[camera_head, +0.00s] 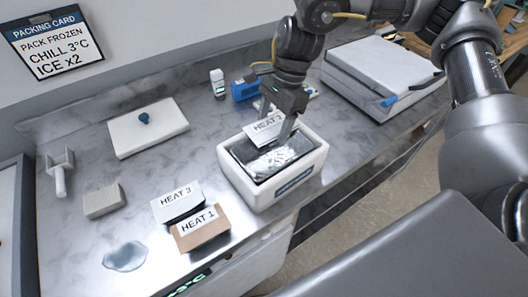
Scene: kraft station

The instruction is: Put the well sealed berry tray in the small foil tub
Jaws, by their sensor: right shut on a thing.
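My right gripper (279,117) points down over a white, thick-walled tub (238,181) with a dark inner lining. It is shut on a tray with a white label (266,127) that reads HEAT and a digit, perhaps 3. The held tray is tilted at the tub's back part; the gripper hides some of it, and I cannot tell whether it touches the tub. A shiny silver foil surface (277,160) shows inside the tub. Two more labelled trays lie on the counter: HEAT 3 (178,204) and a brown one, HEAT 1 (203,239). My left gripper is not in view.
A white lid with a blue knob (150,130), a grey block (103,201) and a white scoop (60,173) lie left. A small bottle (217,83) and a blue device (245,90) stand behind the tub. A closed white box (380,75) is at right. A puddle (125,256) lies front left.

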